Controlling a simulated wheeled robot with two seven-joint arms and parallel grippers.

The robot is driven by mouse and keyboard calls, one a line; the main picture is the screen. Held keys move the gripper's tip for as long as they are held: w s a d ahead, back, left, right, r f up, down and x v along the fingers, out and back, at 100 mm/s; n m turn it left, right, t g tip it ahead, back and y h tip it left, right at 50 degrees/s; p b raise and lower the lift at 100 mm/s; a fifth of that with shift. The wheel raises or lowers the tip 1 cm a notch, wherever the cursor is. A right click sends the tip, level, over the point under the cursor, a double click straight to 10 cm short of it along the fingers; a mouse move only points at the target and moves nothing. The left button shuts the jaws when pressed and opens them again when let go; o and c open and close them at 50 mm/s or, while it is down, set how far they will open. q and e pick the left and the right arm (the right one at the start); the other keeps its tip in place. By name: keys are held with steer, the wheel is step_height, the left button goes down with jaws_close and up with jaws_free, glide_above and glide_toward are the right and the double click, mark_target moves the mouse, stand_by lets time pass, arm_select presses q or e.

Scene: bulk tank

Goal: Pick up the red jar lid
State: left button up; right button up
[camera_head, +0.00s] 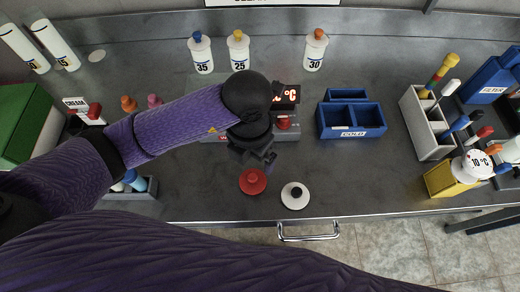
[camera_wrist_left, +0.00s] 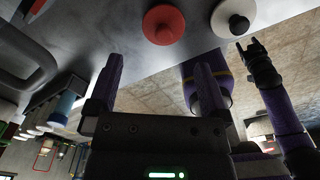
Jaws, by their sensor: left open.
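The red jar lid (camera_head: 252,181), a round red disc with a darker red knob, lies on the grey metal counter near its front edge. It also shows at the top of the left wrist view (camera_wrist_left: 163,25). My left gripper (camera_head: 262,160) is just behind the lid in the head view, above the counter, and hides none of its disc. In the left wrist view the two fingers of my left gripper (camera_wrist_left: 158,72) are wide apart with nothing between them, and the lid is beyond their tips. My right gripper (camera_wrist_left: 256,53) shows small and dark in that view.
A white lid with a black knob (camera_head: 295,195) lies right of the red one. A metal handle (camera_head: 308,233) is on the counter's front. A blue divided bin (camera_head: 351,119) stands behind on the right. A device with a lit display (camera_head: 287,95) stands behind my gripper.

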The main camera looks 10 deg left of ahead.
mark_target(254, 175)
arm_select(q)
steer(key=f+b, duration=0.1)
steer(key=f, duration=0.5)
steer(key=f+b, duration=0.1)
steer(key=f, duration=0.2)
steer(key=shift+s+d+f+b, duration=0.2)
steer(key=shift+s+f+b, duration=0.15)
steer(key=shift+f, duration=0.05)
arm_select(e)
steer(key=f, duration=0.1)
steer(key=s+f, duration=0.1)
steer(key=shift+s+d+f, duration=0.1)
steer(key=shift+s+f, duration=0.1)
steer(key=shift+f, duration=0.2)
arm_select(q)
steer(key=shift+r, duration=0.1)
steer(key=c, duration=0.9)
